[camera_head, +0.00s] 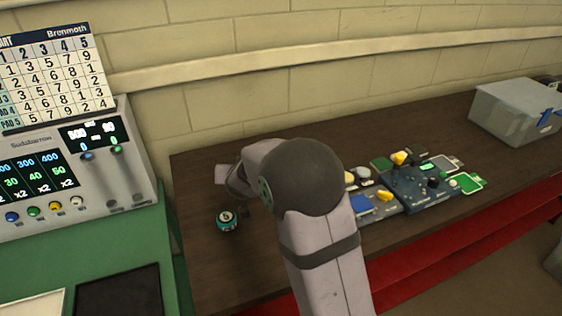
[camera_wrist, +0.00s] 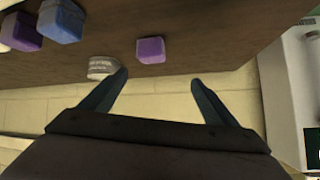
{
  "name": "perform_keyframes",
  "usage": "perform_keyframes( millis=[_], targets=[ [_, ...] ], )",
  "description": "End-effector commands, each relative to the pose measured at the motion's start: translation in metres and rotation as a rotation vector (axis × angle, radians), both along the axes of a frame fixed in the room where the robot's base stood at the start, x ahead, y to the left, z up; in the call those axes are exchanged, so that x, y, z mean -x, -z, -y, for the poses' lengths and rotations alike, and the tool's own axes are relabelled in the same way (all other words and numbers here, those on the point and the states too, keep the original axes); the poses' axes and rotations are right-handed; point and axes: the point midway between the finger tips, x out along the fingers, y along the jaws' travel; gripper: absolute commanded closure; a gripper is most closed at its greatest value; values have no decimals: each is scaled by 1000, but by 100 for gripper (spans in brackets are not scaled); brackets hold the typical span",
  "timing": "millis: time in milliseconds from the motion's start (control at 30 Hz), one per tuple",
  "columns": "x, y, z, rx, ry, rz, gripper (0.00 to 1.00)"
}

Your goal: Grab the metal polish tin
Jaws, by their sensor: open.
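A small pale grey round tin (camera_wrist: 102,67) with lettering on its side, likely the metal polish tin, shows on the dark wooden bench in the wrist view. It lies just beyond and left of the left fingertip, whose tip partly overlaps it in the picture. My gripper (camera_wrist: 160,77) is open, and nothing is between its fingers. In the head view my own arm hides much of the bench around the gripper, and I cannot make out the tin for sure there.
A purple block (camera_wrist: 150,50) sits right of the tin; blue and purple blocks (camera_wrist: 62,20) are further left.

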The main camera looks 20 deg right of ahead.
Motion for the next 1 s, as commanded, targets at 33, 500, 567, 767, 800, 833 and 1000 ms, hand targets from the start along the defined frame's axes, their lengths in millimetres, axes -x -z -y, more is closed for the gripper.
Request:
perform_keyframes(
  millis=[33, 500, 567, 767, 800, 833, 1000],
  targets=[
    [-17, 7, 14, 31, 71, 41, 18],
    [-33, 24, 97, 241, 497, 129, 18],
    [-32, 24, 98, 243, 503, 128, 18],
    [-38, 27, 105, 244, 503, 127, 18],
    [-41, 29, 107, 243, 502, 127, 18],
    [-42, 30, 109, 244, 502, 128, 18],
    [-46, 32, 113, 243, 502, 129, 18]
  ],
)
